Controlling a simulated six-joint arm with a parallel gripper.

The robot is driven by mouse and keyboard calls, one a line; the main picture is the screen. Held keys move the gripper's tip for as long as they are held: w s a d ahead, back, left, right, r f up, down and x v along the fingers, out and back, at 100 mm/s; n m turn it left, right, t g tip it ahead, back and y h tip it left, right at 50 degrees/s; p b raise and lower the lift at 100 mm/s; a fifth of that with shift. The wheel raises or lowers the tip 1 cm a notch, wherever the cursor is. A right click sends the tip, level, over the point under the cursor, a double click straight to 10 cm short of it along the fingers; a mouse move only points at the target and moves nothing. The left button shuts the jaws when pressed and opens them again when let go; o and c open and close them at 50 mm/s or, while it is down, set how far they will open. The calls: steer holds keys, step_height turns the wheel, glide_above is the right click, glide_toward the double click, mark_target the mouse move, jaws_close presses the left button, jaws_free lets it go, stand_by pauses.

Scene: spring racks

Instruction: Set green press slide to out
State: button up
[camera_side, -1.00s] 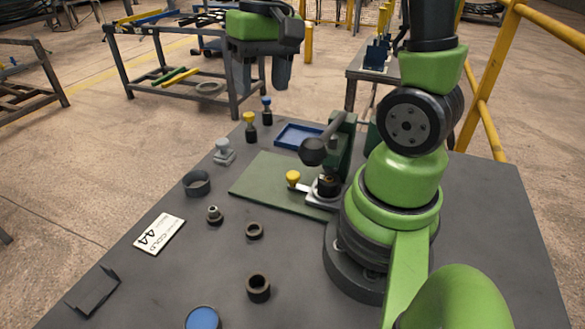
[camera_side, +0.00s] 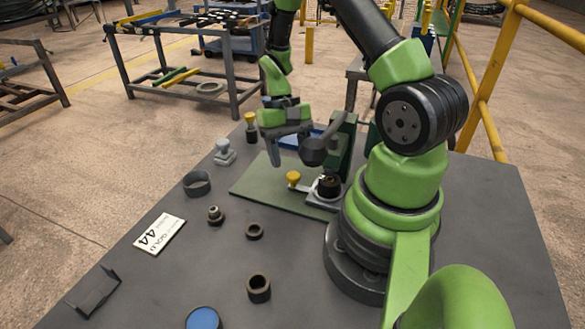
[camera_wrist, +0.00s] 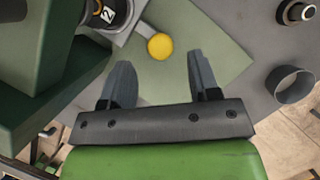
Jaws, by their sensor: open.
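The green press (camera_side: 343,150) stands on a green base plate (camera_side: 258,188), with a dark ball-ended lever (camera_side: 314,152) on it. Its slide (camera_side: 318,193) is a flat metal piece with a yellow knob (camera_side: 293,179) at its left end. My gripper (camera_side: 288,158) is open and empty, above the plate and behind the knob. In the wrist view the knob (camera_wrist: 160,46) lies beyond and between the two fingertips (camera_wrist: 160,68), not touched.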

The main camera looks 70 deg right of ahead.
mark_target(293, 174)
steer(key=shift+x, duration=1.8)
jaws_close()
steer(key=w, duration=1.1)
steer(key=shift+w, duration=0.1)
jaws_free()
